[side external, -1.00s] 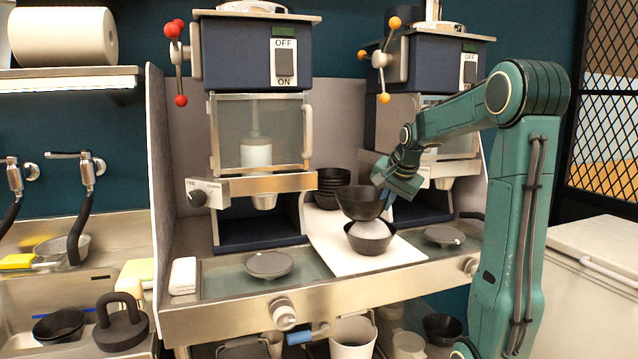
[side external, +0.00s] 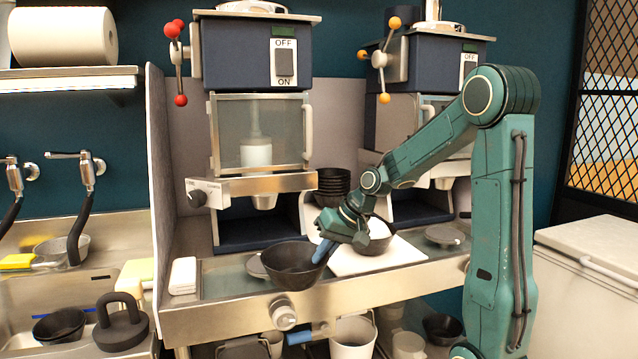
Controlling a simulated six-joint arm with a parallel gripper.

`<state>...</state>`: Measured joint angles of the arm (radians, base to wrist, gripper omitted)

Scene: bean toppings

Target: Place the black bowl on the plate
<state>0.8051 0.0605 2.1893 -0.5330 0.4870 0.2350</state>
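A black bowl (side external: 293,268) is at the front left of the counter, upright, and overlaps the grey round plate (side external: 255,266) in the picture. Only the plate's left part shows; I cannot tell whether the bowl touches it. My gripper (side external: 323,251) is shut on the bowl's right rim, with its blue fingers at the edge. A second round plate (side external: 444,234) lies at the right.
A stack of black bowls (side external: 332,182) stands at the back of the counter. Two dispensers, left (side external: 257,130) and right (side external: 425,70), rise behind. A white block (side external: 183,276) lies left of the plate. The counter's metal front edge (side external: 235,315) is close below the bowl.

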